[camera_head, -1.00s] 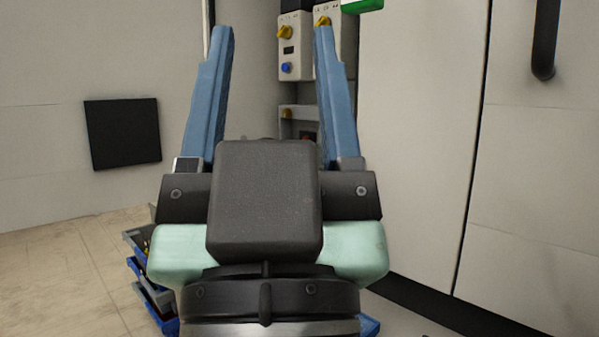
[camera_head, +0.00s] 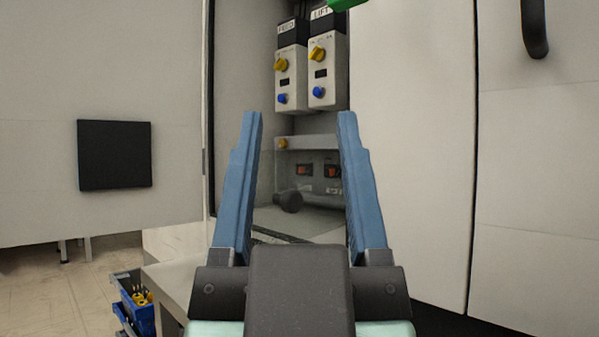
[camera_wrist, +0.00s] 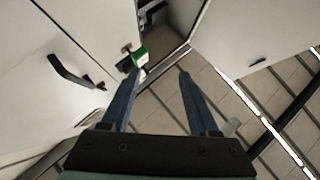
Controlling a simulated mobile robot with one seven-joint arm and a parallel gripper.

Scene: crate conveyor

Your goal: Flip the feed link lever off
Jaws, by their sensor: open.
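Inside an open cabinet in the head view stand two light grey control units with black tops. The left one, the feed unit (camera_head: 291,72), carries a label that seems to read FEED; the right one, the lift unit (camera_head: 328,60), reads LIFT. Each has a yellow knob and a blue button. Below, two small red-orange switches (camera_head: 304,170) sit in a panel that seems to be behind a clear cover. I cannot tell which part is the feed link lever. My gripper (camera_head: 300,115) is open and empty, its blue fingers in front of the cabinet. It also shows in the wrist view (camera_wrist: 159,72).
A yellow knob (camera_head: 282,144) sits on a grey bar above the switches, and a dark round handle (camera_head: 290,201) is below. The open door (camera_head: 60,210) is at left, a closed panel (camera_head: 415,150) at right. Blue bins (camera_head: 138,312) stand low at left.

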